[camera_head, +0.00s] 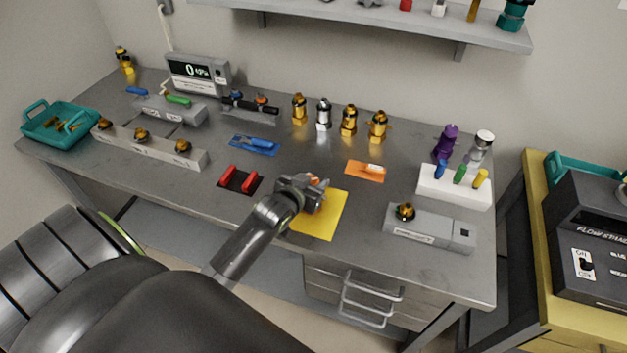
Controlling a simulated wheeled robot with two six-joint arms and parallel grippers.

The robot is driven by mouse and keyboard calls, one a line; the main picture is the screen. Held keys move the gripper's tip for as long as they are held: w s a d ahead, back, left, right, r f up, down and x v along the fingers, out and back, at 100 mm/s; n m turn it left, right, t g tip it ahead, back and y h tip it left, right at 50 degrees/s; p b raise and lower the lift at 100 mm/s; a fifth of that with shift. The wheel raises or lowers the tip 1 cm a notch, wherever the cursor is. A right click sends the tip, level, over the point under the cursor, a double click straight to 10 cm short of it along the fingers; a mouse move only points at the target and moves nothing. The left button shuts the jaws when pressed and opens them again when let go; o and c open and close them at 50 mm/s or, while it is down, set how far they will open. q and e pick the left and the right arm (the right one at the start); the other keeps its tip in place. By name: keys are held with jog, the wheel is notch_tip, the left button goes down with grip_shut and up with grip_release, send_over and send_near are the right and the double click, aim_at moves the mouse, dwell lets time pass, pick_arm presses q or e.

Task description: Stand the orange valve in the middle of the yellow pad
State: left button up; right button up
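The yellow pad (328,222) lies flat near the front edge of the grey table, partly covered by my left arm and gripper. My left gripper (312,186) is over the back-left part of the pad. Small orange parts of the orange valve (314,208) show at and just below its fingers, and the gripper looks shut on it. Most of the valve is hidden by the gripper, so I cannot tell whether it is upright or touches the pad. My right gripper is not in view.
An orange pad (358,174) with a small item lies behind right. A dark pad with red pieces (240,179) is to the left. A grey block with a fitting (428,230) stands to the right. Several brass and steel fittings (349,121) stand at the back.

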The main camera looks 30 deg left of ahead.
pick_arm(q)
jog(key=o, duration=0.4)
jog(key=shift+r, duration=0.2)
jog(key=v, duration=1.2)
jog(key=shift+f+b, duration=0.1)
jog(key=shift+b, duration=0.3)
